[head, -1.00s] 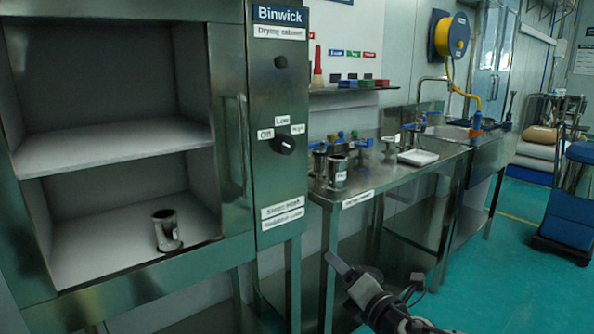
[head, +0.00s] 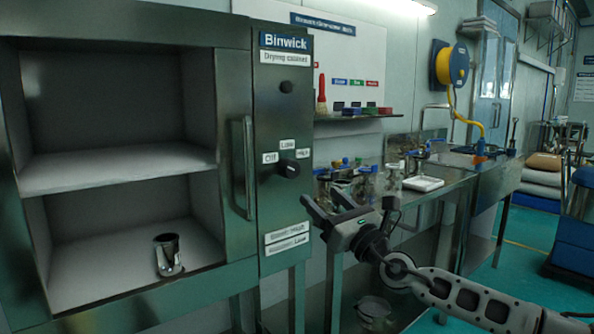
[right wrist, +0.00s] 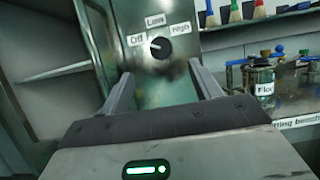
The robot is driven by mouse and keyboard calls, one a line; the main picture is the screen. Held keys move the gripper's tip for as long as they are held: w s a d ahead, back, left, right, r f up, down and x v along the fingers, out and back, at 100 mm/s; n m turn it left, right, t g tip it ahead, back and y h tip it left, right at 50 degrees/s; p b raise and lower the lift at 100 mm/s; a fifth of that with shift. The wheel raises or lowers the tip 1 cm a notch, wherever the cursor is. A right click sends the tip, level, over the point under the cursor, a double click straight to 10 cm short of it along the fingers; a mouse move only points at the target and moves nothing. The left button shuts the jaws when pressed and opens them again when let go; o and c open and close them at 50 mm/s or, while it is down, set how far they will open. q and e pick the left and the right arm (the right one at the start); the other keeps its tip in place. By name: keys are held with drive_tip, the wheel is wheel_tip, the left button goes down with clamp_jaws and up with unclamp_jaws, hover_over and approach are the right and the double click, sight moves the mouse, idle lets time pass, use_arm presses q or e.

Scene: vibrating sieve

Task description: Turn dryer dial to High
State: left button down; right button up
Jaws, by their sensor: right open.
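The dryer dial (head: 289,168) is a black knob on the front panel of the drying cabinet (head: 282,200). Labels Off (head: 270,157), Low (head: 287,145) and High (head: 304,153) sit around it. In the right wrist view the dial (right wrist: 160,48) shows a light mark on its left side, toward Off. My right gripper (head: 322,198) is open and empty, below and right of the dial in the head view. In the right wrist view the dial appears just beyond and between the open fingertips (right wrist: 160,76), apart from them. My left gripper is not in view.
The cabinet is open at left, with a metal cup (head: 168,254) on its lower floor. A vertical handle (head: 248,165) stands left of the dial. At right is a steel bench with jars and a white tray (head: 422,183). A shelf (head: 355,117) holds brushes and colored blocks.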

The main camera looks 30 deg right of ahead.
sight(293, 170)
drive_tip(key=p+x, duration=0.1)
drive_tip(key=x, duration=0.9)
drive_tip(key=shift+w, duration=0.25)
drive_tip(key=c, duration=1)
